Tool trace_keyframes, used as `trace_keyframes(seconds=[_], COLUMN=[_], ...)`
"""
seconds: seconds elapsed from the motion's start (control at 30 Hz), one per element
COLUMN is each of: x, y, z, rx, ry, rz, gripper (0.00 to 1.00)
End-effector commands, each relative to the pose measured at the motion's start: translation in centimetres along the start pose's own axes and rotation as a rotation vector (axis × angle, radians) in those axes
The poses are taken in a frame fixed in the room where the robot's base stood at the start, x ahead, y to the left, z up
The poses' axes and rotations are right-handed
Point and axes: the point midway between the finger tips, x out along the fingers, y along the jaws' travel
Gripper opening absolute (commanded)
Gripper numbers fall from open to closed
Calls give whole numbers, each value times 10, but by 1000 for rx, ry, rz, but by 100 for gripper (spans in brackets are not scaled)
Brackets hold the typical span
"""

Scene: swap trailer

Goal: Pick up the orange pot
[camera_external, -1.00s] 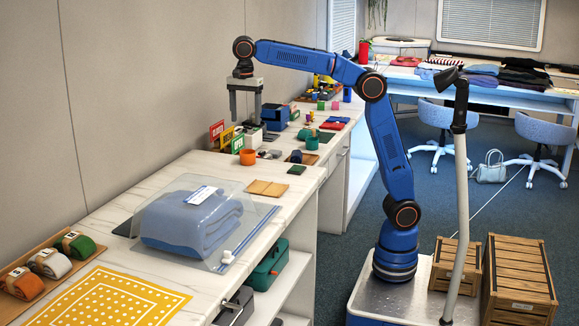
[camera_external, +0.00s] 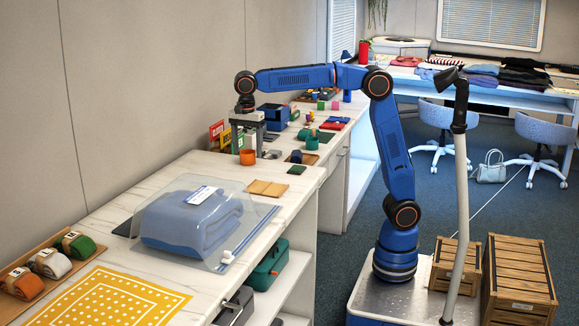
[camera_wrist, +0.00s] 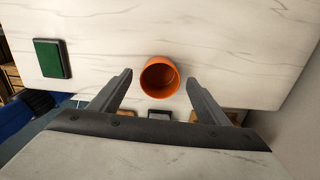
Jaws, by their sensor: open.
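The orange pot (camera_external: 247,157) stands upright on the white marbled counter (camera_external: 193,176). In the wrist view the orange pot (camera_wrist: 160,77) shows from above, open and round, lying ahead between the lines of the two fingers. My gripper (camera_external: 247,147) is open, with its fingers pointing down over the counter at the pot.
Coloured cards (camera_external: 216,131) stand behind the pot. A clear-covered blue folded cloth (camera_external: 190,222) fills the nearer counter. Bare counter lies left of the pot.

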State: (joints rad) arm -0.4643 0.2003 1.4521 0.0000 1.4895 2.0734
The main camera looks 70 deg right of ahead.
Motion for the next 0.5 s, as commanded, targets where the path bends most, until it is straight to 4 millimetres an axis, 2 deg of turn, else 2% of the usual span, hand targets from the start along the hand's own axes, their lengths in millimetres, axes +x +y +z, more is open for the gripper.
trace_keyframes(seconds=[0.2, 0.43, 0.47, 0.5], x=[20, 21, 21, 21], y=[0, 0, 0, 0], z=[0, 0, 0, 0], rx=[0, 0, 0, 0], ry=[0, 0, 0, 0], rz=[0, -1, -1, -1], gripper=[70, 70, 67, 58])
